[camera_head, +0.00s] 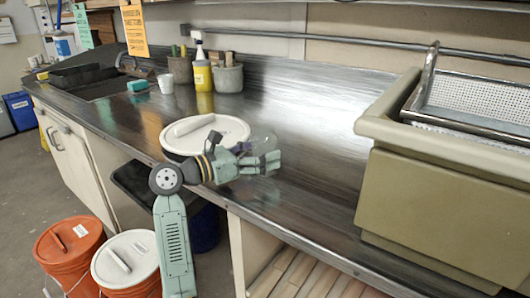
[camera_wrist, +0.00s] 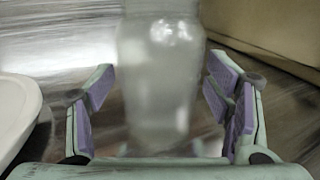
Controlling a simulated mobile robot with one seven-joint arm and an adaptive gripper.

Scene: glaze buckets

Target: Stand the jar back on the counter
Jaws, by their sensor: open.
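A clear glass jar (camera_wrist: 160,85) fills the middle of the wrist view, between my two fingers. It looks upright, with its narrower neck toward the top of the picture. A gap shows between the jar and each finger pad. In the head view the jar (camera_head: 264,142) is only a faint transparent outline at the end of my gripper (camera_head: 270,161). My gripper is open and reaches level, low over the dark counter (camera_head: 310,110). The fingers hide the jar's lower part in the head view, so its contact with the counter is hard to see.
A white-lidded bucket (camera_head: 228,128) stands close behind my gripper; its rim shows in the wrist view (camera_wrist: 28,100). A large beige sink box (camera_head: 430,210) is to the right. A yellow spray bottle (camera_head: 203,78) and pots stand at the back. The counter's middle is clear.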

